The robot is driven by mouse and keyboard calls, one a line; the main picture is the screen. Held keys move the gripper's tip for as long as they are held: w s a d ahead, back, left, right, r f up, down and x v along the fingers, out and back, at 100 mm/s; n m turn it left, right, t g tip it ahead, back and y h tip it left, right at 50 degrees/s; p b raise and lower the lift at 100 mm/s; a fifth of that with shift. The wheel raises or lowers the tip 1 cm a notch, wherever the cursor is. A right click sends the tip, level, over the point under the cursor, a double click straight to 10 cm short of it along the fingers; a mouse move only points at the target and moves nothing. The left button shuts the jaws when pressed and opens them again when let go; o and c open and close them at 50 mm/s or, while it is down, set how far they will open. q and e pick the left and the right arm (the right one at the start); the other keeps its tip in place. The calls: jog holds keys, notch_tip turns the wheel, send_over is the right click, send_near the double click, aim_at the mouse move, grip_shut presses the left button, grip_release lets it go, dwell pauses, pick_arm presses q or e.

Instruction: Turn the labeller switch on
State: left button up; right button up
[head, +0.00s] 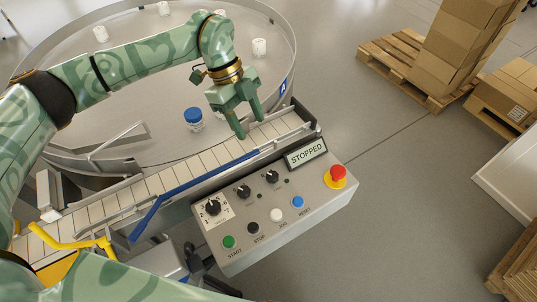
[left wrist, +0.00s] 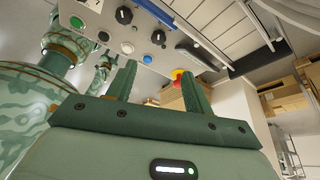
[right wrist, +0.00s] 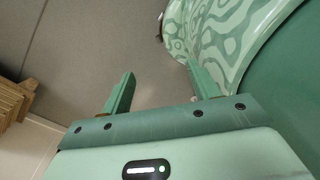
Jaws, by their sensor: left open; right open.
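The control panel (head: 290,215) carries a numbered dial (head: 213,208) and two black rotary knobs, the middle one (head: 243,191) and the right one (head: 272,177). Their small labels are unreadable, so I cannot tell which is the labeller switch. The two knobs also show in the left wrist view, one (left wrist: 124,15) left of the other (left wrist: 158,37). My left gripper (head: 250,128) is open and empty, above the conveyor, beyond the panel. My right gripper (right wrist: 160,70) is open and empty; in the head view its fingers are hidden.
The panel display (head: 306,154) reads STOPPED. A red emergency button (head: 338,173) and green (head: 229,242), black, white and blue buttons sit on the panel. A blue rail (head: 205,180) runs along the conveyor (head: 150,186). A blue-capped jar (head: 193,120) stands on the round table (head: 160,90).

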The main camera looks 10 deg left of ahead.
pick_arm(q)
send_near(272, 175)
jog(key=b+x, duration=0.1)
jog(key=x, duration=0.6)
jog(key=shift+s+d+f+b, duration=0.1)
jog(key=shift+f+b, duration=0.2)
jog(key=shift+b, duration=0.05)
jog(key=shift+d+f, duration=0.1)
jog(key=shift+f, duration=0.2)
pick_arm(e)
jog(key=shift+s+d+f, duration=0.15)
jog(key=shift+s+f, duration=0.5)
jog(key=shift+f, duration=0.25)
pick_arm(q)
jog(key=shift+c, duration=0.3)
jog(key=c, duration=0.9)
pick_arm(e)
jog(key=shift+d, duration=0.2)
